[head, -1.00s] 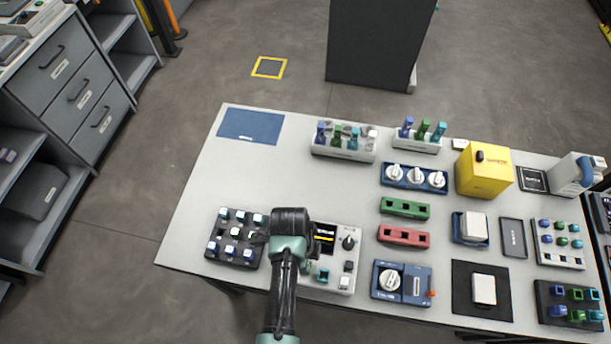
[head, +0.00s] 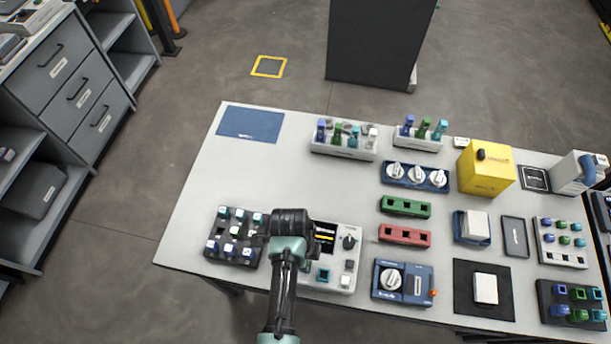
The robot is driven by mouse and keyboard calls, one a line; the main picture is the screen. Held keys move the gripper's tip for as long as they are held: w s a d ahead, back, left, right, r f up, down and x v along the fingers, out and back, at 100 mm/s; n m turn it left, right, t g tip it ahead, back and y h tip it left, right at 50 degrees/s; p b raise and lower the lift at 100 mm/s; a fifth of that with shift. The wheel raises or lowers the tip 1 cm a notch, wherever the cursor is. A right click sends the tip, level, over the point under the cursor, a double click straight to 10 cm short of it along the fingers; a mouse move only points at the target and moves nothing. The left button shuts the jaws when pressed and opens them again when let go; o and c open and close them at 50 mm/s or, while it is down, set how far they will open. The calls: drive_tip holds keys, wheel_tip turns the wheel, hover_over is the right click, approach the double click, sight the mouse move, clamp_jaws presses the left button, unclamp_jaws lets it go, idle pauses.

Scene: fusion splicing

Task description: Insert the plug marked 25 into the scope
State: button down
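A white device with a small dark screen (head: 325,236), a knob and square sockets stands at the near middle of the table; it looks like the scope, but its label is too small to read. A dark tray (head: 212,232) of small white, teal and blue-topped plugs stands to its left. I cannot read which plug is marked 25. My gripper (head: 262,238) reaches over the tray's right edge, beside the scope, pointing left. Its fingers are mostly hidden by the dark wrist, and I cannot tell whether it holds a plug.
Green (head: 405,208) and red (head: 404,236) socket blocks and a blue knob box (head: 401,282) stand right of the scope. Plug racks (head: 343,152) line the back, with a yellow box (head: 486,168) to their right. The table's left middle is clear around the blue mat (head: 250,124).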

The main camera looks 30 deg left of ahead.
drive_tip(key=shift+f, duration=0.25)
idle(0.4)
drive_tip(key=c, duration=0.6)
unclamp_jaws()
drive_tip(key=shift+r, duration=0.1)
wheel_tip(320, 180, up, 6)
drive_tip(key=p, duration=0.6)
